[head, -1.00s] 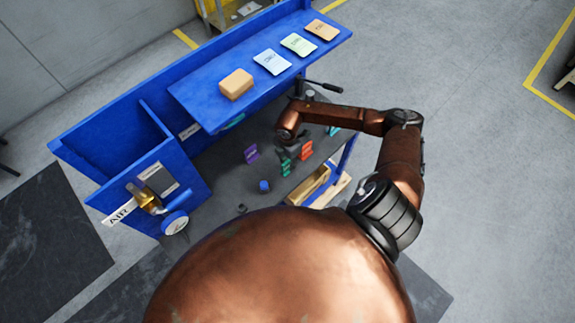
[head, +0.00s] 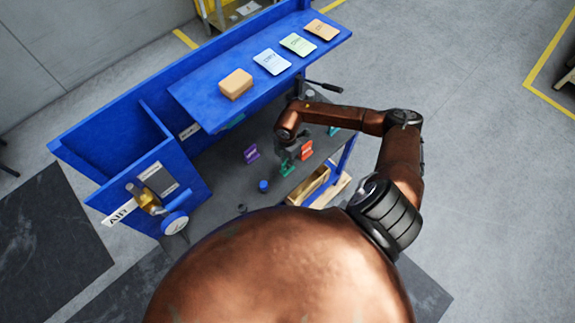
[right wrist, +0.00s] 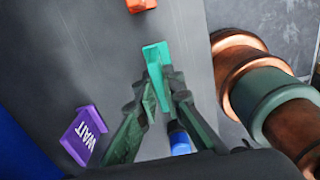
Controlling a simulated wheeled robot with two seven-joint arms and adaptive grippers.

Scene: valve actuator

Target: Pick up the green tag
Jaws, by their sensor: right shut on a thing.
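The green tag (head: 287,169) stands on the dark bench top, between a purple tag and a red tag. My right gripper (head: 289,158) is down at it from above, and its fingers hide part of it. In the right wrist view the green tag (right wrist: 156,60) reaches up from between the fingers of the right gripper (right wrist: 162,90), which is shut on it. I cannot tell any gap between the tag and the bench. My left gripper is not in view.
The purple WAIT tag (right wrist: 83,136) is left of the gripper, the red tag (head: 306,150) close to its right. A blue cap (head: 263,186) stands nearby.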

